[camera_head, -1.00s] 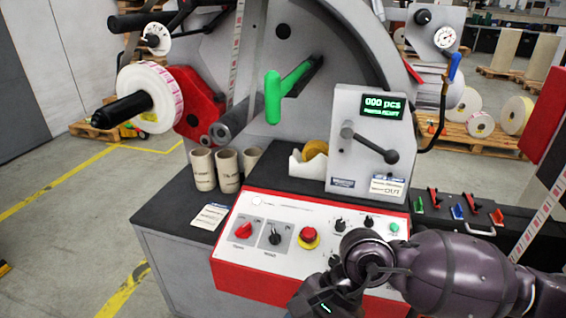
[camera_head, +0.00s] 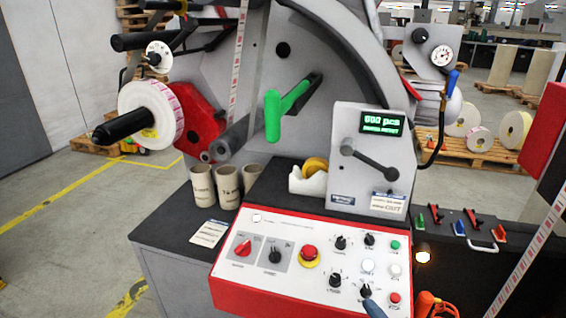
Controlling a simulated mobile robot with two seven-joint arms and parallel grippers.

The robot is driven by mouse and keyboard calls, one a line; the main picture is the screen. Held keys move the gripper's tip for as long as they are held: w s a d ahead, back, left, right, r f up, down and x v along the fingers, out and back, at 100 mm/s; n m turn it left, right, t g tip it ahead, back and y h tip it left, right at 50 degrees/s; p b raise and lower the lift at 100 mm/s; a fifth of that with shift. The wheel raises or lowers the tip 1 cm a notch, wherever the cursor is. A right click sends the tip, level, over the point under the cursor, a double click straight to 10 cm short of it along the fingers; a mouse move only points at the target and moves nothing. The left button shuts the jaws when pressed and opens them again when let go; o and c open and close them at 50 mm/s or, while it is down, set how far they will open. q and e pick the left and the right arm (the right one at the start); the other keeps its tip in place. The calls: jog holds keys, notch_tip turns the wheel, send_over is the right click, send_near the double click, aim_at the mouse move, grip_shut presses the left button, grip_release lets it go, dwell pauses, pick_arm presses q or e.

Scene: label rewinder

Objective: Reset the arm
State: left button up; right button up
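The handle hangs down at the arm's lower left end. A black lever with a ball end (camera_head: 372,158) slants down to the right on the counter box (camera_head: 345,180). The display (camera_head: 383,122) above it shows green text that seems to read 000 pcs, with a blurred second line. The control panel (camera_head: 320,290) below carries a red emergency button (camera_head: 309,252), knobs and small buttons. Neither of my grippers is in view.
Cardboard cores (camera_head: 202,186) stand left of the panel. A label roll (camera_head: 150,112) sits on a spindle at left. A lit lamp (camera_head: 423,256), a blue-tipped object (camera_head: 373,307) and an orange object (camera_head: 432,304) are at lower right.

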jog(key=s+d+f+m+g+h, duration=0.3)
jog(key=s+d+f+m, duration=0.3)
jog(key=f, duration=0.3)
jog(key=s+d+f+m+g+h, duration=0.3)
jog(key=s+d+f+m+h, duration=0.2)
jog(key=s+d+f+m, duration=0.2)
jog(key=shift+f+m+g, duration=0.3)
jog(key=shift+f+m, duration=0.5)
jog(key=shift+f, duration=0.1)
